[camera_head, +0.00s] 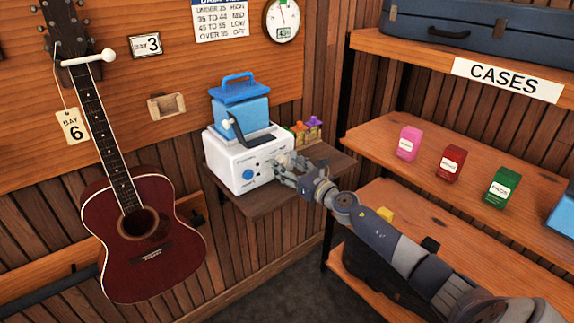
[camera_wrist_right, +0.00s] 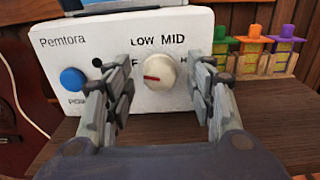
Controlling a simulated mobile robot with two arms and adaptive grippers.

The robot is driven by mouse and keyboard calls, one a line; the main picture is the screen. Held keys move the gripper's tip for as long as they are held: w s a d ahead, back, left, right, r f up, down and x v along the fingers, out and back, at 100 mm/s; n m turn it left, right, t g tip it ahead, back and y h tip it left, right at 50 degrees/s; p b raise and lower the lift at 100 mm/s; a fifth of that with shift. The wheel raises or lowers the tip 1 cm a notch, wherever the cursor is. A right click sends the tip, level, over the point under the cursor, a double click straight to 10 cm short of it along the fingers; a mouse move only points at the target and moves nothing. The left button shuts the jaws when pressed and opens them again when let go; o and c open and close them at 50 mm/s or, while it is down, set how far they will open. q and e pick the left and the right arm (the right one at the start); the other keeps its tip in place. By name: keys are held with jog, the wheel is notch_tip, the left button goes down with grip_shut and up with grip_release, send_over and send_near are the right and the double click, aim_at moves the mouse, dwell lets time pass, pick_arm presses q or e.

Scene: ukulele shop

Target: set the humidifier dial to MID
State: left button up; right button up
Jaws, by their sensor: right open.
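The humidifier (camera_head: 232,165) is a white box with a blue tank (camera_head: 241,112) on a small wooden wall shelf. In the right wrist view its front panel (camera_wrist_right: 110,25) reads "Pemtora". The cream round dial (camera_wrist_right: 160,72) has a red mark pointing left, towards a partly hidden label ending in F. LOW and MID are printed above the dial, and an H shows at its right. My right gripper (camera_wrist_right: 166,88) is open, with one finger on each side of the dial; contact cannot be told. In the head view my right gripper (camera_head: 285,168) is at the panel's right side.
A blue button (camera_wrist_right: 73,80) and a small dark indicator (camera_wrist_right: 97,62) are left of the dial. Several coloured bottles (camera_wrist_right: 252,50) stand to the right on the shelf. A red guitar (camera_head: 140,235) hangs at left. Shelving with small boxes (camera_head: 452,163) stands at right.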

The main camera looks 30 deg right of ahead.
jog(key=shift+w, duration=0.1)
jog(key=c, duration=1.1)
jog(key=shift+o, duration=0.2)
jog(key=shift+m, duration=0.3)
jog(key=m, duration=0.4)
jog(key=shift+d+p, duration=0.1)
jog(key=shift+p, duration=0.3)
jog(key=m+p, duration=0.1)
jog(key=m, duration=0.4)
jog(key=shift+d, duration=0.1)
jog(key=m+p, duration=0.1)
jog(key=m, duration=0.4)
jog(key=shift+f+m+p, duration=0.2)
jog(key=shift+m+p, duration=0.6)
jog(key=shift+m, duration=1.7)
